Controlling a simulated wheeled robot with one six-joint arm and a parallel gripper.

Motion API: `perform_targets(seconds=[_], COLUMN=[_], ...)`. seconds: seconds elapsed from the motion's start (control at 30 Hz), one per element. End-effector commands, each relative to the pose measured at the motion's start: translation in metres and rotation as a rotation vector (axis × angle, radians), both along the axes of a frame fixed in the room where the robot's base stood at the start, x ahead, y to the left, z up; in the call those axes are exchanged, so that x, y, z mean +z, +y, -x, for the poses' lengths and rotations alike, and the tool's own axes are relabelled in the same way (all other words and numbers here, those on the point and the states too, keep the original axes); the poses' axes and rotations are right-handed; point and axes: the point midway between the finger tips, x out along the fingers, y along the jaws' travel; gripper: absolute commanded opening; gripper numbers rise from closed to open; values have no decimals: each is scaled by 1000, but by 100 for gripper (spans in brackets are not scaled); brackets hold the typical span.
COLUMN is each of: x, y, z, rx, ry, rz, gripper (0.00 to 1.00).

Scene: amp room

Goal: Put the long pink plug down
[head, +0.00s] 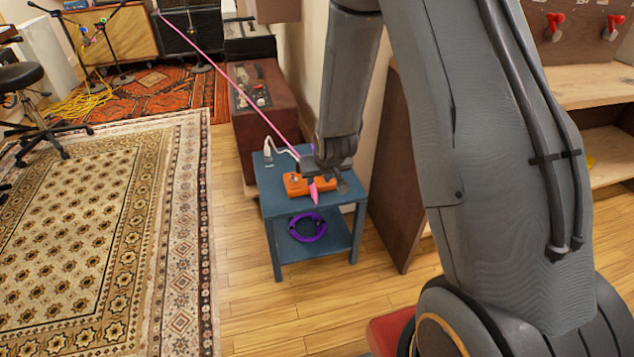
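The long pink plug (315,194) hangs point down below my gripper (325,180), in front of the orange box. A pink cable runs straight from the upper left of the view to my gripper. My gripper appears shut on the plug, above the top of a small blue side table (275,205). The orange box (294,186) sits on that top, partly hidden by my gripper. The plug's upper part is hidden by the fingers. I cannot tell whether the plug touches the box or the table.
A white plug with a white cable (268,150) stands at the table's back left. A coiled purple cable (307,228) lies on the lower shelf. A dark red amp (262,110) stands behind, and a wooden bench (594,90) is at right. The table's left front top is bare.

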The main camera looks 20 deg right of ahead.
Motion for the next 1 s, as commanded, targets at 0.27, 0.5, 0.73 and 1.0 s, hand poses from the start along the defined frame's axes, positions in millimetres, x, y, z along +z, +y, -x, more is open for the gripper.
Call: perform_targets(seconds=[0.27,0.5,0.73,1.0], x=[29,66,135,203], y=[0,18,53,79], z=[17,39,107,215], rx=[0,26,85,160], ry=[0,54,200,381], rz=[0,-4,-12,-12], gripper=[35,35,35,35])
